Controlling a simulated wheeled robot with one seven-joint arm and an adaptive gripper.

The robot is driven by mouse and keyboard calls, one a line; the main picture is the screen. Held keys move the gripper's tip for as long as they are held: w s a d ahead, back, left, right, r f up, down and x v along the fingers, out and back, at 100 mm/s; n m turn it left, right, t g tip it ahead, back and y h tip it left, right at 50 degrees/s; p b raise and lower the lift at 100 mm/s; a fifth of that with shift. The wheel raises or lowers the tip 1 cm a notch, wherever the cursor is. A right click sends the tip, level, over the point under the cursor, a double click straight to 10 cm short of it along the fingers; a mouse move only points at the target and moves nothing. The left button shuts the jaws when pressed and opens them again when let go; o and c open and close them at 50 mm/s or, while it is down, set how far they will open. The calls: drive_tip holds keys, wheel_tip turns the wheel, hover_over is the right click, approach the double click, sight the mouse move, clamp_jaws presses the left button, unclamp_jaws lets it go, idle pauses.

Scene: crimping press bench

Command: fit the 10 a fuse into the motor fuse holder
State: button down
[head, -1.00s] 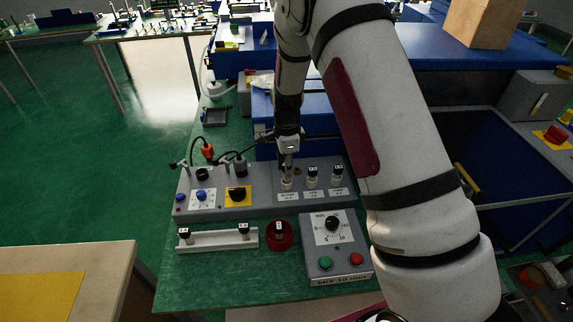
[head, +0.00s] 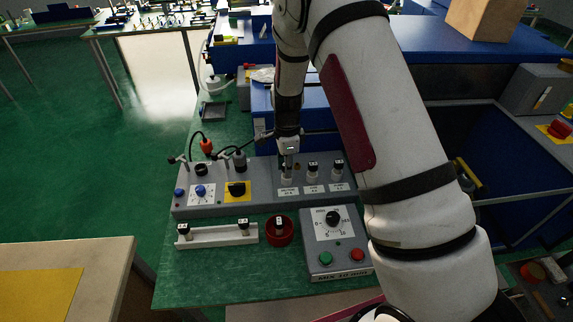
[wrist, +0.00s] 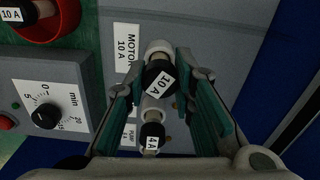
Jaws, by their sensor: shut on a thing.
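A black-capped fuse marked 10 A (wrist: 160,80) is between the fingers of my gripper (wrist: 172,100) in the wrist view. My gripper is shut on it. The white motor fuse holder (wrist: 158,47), beside the label MOTOR 10 A, shows just behind the fuse cap. In the head view my gripper (head: 288,163) is directly over the motor holder (head: 287,181), the left one of three on the grey panel. The fuse's lower end is hidden, so I cannot tell how deep it sits.
The neighbouring holders carry capped fuses (head: 312,168), one marked 4 A (wrist: 152,137). In front are a white rail (head: 214,236) with two fuses, a red dish (head: 280,241) holding another 10 A fuse (wrist: 12,15), and a timer box (head: 335,240). Cables rise at the panel's left.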

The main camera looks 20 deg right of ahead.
drive_tip(key=shift+f, duration=0.15)
drive_tip(key=c, duration=1.3)
unclamp_jaws()
wheel_tip(320, 180, up, 12)
